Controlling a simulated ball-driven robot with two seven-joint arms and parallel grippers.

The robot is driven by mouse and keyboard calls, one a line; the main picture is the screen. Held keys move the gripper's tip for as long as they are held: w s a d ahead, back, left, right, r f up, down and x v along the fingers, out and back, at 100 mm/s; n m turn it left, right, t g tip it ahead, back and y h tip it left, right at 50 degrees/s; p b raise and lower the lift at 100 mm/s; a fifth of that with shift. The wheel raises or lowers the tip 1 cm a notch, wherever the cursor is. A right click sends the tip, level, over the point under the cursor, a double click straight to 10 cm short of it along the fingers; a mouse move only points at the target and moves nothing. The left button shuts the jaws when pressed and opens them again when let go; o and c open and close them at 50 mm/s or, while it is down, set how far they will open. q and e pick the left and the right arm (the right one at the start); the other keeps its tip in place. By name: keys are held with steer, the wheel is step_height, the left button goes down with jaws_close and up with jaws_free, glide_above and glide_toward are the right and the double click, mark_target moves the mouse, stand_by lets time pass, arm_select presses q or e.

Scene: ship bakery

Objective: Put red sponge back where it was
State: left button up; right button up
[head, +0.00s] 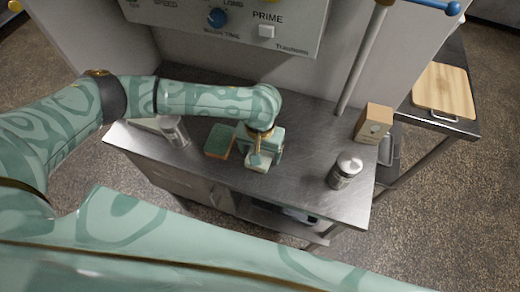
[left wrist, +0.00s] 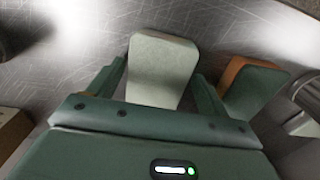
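A sponge with a green top and an orange-red side (head: 219,141) lies on the steel counter, just left of my left gripper (head: 260,157). In the left wrist view this sponge (left wrist: 248,82) is to the right, outside the right-hand finger. A pale whitish-green block (left wrist: 160,65) is between the two fingers of my left gripper (left wrist: 160,88). The block nearly fills the gap, and I cannot tell whether both fingers press on it. In the head view the block is mostly hidden by the gripper. My right gripper is not in view.
The steel counter (head: 300,185) holds a metal canister (head: 345,170) at right, a cardboard box (head: 373,122) behind it and another canister (head: 174,131) at left. A machine panel (head: 240,20) and a slanted pole (head: 362,60) stand behind.

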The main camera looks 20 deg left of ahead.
mark_target(260, 151)
arm_select(q)
step_height(260, 151, up, 12)
steer(key=p, duration=0.4)
steer(key=shift+p, duration=0.3)
steer(key=shift+s, duration=0.1)
stand_by(0.3)
